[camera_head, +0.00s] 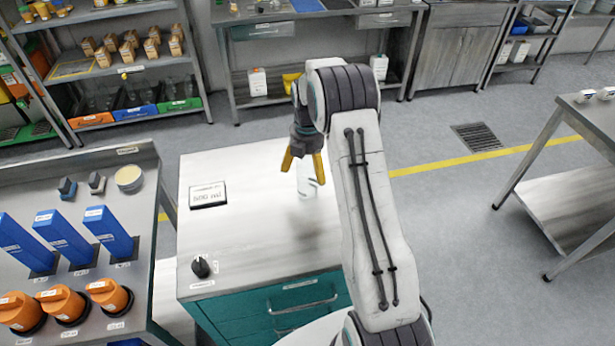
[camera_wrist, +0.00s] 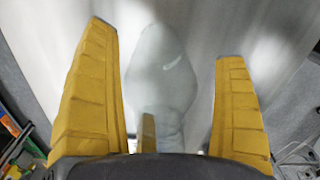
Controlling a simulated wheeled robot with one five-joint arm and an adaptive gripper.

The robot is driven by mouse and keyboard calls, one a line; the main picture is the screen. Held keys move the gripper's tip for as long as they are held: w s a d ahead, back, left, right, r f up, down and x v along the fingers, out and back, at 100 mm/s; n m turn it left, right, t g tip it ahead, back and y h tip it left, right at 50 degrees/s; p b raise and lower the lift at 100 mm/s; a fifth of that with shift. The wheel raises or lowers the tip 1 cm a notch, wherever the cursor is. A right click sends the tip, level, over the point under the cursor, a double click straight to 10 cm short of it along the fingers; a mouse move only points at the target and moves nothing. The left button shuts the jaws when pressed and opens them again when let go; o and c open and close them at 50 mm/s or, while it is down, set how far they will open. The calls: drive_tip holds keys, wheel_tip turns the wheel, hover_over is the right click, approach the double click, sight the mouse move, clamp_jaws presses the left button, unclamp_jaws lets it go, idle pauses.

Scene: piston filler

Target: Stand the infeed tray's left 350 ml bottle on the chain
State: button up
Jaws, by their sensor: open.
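A pale, translucent bottle (camera_head: 307,188) is on or just above the steel bench top (camera_head: 262,235), partly hidden behind my gripper. I cannot tell its size, or whether its base touches the bench. My gripper (camera_head: 304,175) is open, pointing down, with its yellow fingers at the bottle's upper part. In the wrist view the bottle (camera_wrist: 160,78) lies between the spread fingers of my gripper (camera_wrist: 163,40), with a gap to the right finger. I cannot make out an infeed tray or a chain in either view.
A display plate (camera_head: 208,194) and a black knob (camera_head: 200,266) sit on the bench's left side. Blue blocks (camera_head: 62,238) and orange parts (camera_head: 62,303) stand on the left table. Stocked shelves (camera_head: 130,65) line the back. The bench top's middle is clear.

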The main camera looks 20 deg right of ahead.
drive_tip(key=c, duration=1.3)
drive_tip(key=shift+r, duration=0.15)
